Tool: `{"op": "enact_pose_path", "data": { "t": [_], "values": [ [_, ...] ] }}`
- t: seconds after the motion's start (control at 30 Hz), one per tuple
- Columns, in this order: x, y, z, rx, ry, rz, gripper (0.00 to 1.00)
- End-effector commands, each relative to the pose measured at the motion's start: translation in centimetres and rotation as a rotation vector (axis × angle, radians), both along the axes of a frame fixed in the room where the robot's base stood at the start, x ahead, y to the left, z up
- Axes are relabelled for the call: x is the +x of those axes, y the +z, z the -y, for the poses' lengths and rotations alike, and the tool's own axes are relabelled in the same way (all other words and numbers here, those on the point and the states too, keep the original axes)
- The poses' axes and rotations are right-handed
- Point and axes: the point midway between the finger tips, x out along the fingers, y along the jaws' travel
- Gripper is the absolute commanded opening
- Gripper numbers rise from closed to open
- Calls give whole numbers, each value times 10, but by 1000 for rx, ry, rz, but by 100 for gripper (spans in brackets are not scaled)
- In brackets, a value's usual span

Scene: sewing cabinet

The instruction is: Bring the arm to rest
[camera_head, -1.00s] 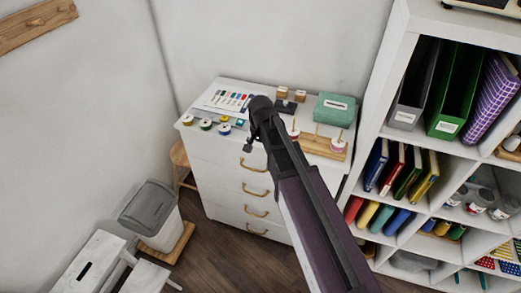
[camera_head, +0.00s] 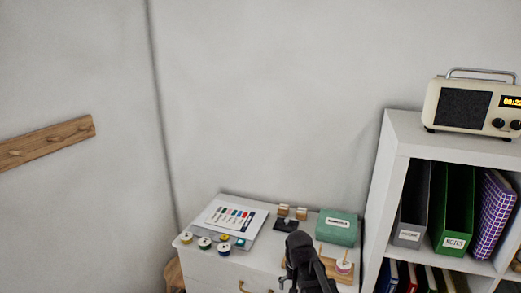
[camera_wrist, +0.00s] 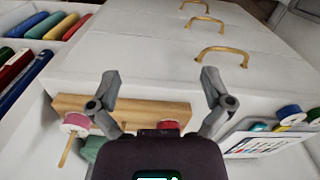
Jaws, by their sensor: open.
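My gripper (camera_wrist: 160,82) is open in the wrist view, its two grey fingers spread apart with nothing between them. Beyond the fingers is the white drawer cabinet (camera_wrist: 150,45) with brass handles. In the head view, my dark arm rises from the bottom edge in front of the cabinet top (camera_head: 262,258); the fingers cannot be made out there. A wooden spool stand (camera_wrist: 140,108) shows near the fingers in the wrist view, with a pink-and-white spool (camera_wrist: 76,121) and a red spool (camera_wrist: 168,125).
On the cabinet stand a green box (camera_head: 337,229), a colour chart (camera_head: 231,217), several thread spools (camera_head: 205,243), a small black item (camera_head: 286,225) and wooden blocks (camera_head: 284,210). A shelf (camera_head: 388,160) with binders and a radio (camera_head: 462,105) is right.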

Motion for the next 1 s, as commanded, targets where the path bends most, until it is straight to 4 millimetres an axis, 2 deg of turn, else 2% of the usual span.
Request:
{"op": "enact_pose_path", "data": {
  "t": [0.03,0.1,0.3,0.47,1.0],
  "values": [
    [-16,0,15,0,24,0,100],
    [-29,0,31,0,67,0,100],
    [-52,0,58,0,150,0,100],
    [-56,0,64,0,172,0,100],
    [-55,0,63,0,171,0,100]
  ]
}}
